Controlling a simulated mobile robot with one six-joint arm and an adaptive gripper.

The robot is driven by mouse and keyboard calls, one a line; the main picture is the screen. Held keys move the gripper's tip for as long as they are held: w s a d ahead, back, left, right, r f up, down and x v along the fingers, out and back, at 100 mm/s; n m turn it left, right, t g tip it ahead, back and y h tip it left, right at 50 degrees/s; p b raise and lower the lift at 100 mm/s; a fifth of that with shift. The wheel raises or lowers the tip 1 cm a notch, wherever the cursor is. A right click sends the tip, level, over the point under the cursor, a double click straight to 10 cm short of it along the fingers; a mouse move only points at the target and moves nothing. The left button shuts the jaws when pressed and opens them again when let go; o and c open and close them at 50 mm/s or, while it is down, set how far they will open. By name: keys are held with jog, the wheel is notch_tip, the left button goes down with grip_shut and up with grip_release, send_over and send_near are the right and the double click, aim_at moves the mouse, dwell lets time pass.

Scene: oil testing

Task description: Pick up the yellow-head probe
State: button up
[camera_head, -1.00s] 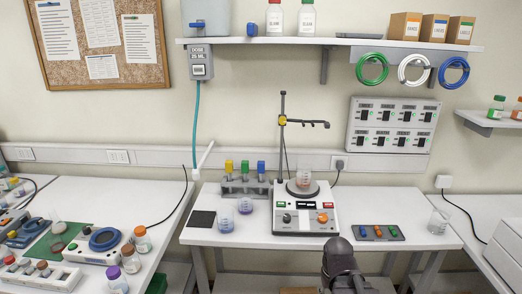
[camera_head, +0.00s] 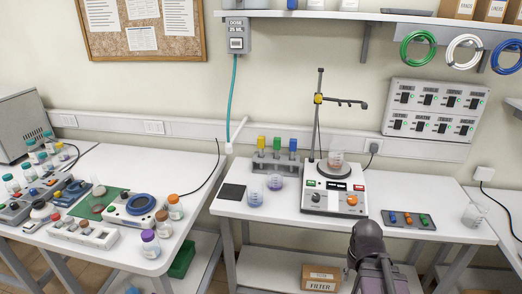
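The yellow-head probe (camera_head: 261,143) stands upright in a grey rack (camera_head: 273,166) on the white table. It is at the left end of the row, beside a green-head probe (camera_head: 277,144) and a blue-head probe (camera_head: 293,145). The lower parts of the probes are partly hidden by the rack. A dark part of my arm rises from the bottom edge, right of centre, in front of the table. My gripper's fingers do not show.
A hotplate device (camera_head: 335,198) with a beaker (camera_head: 336,159) and a tall stand (camera_head: 318,110) is right of the rack. A black pad (camera_head: 232,191) lies left, a coloured-piece tray (camera_head: 409,220) right.

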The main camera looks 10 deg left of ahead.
notch_tip(320, 180, up, 15)
jog(key=p, duration=1.4)
jog(key=shift+p, duration=0.35)
